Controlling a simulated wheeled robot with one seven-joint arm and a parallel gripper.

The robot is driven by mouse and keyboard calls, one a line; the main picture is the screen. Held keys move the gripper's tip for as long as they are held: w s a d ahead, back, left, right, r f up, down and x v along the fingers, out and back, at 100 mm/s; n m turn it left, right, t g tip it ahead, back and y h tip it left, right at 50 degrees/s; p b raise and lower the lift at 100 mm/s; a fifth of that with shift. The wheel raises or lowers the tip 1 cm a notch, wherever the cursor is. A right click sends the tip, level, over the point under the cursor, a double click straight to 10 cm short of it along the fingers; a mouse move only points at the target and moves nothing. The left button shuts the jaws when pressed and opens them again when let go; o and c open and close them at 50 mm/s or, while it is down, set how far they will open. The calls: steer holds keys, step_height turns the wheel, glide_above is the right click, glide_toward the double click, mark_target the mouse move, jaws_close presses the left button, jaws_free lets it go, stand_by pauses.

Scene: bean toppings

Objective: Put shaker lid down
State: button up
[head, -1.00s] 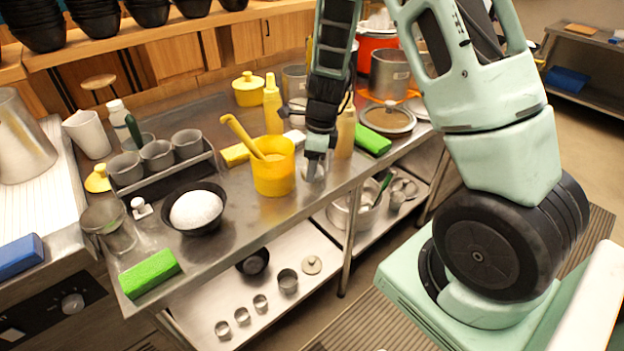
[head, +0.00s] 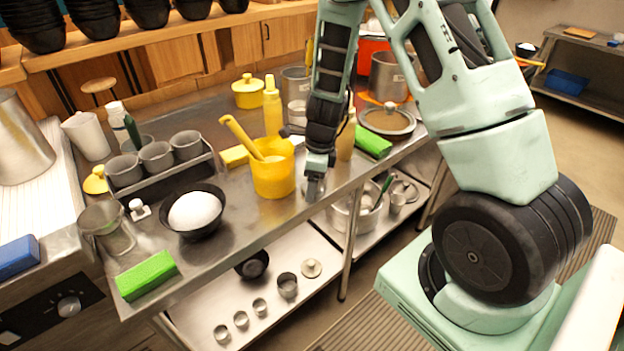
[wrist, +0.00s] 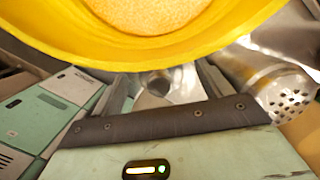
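My gripper (head: 315,182) points down at the front edge of the steel table, just right of the yellow pot (head: 273,175). A small shiny metal piece (head: 312,190), which looks like the shaker lid, is at its fingertips. In the wrist view, shiny metal (wrist: 165,88) shows between the fingers, partly hidden by the gripper body; its full shape cannot be seen. Whether it touches the table is unclear. A perforated metal piece (wrist: 290,95) shows at the right of the wrist view, apart from the fingers. The yellow pot's rim (wrist: 150,60) is close above the fingers there.
A yellow bottle (head: 272,108) and a mustard bottle (head: 346,135) stand behind the gripper. A black bowl (head: 178,228) with white contents, a green sponge (head: 147,275) and a caddy of cups (head: 170,172) are left. Bare tabletop (head: 235,225) lies left of the pot.

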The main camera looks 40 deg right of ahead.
mark_target(318, 186)
step_height(318, 186, up, 12)
steer(key=s+d+p, duration=0.1)
steer(key=p, duration=0.1)
steer(key=s+a+r+n+g+y, duration=0.1)
steer(key=s+a+r+n, duration=0.2)
steer(key=a+n, duration=0.45)
steer(key=s+a+r+n, duration=0.2)
steer(key=s+a+n, duration=0.3)
steer(key=a, duration=0.4)
steer(key=s+a+r+n+h, duration=0.1)
steer(key=s+a+r+n, duration=0.1)
steer(key=s+a+n, duration=0.2)
steer(key=s+a+r+n, duration=0.2)
steer(key=s+a+n, duration=0.3)
steer(key=s+n, duration=0.6)
steer(key=n, duration=0.7)
steer(key=shift+s+h, duration=0.15)
steer(key=shift+h, duration=0.25)
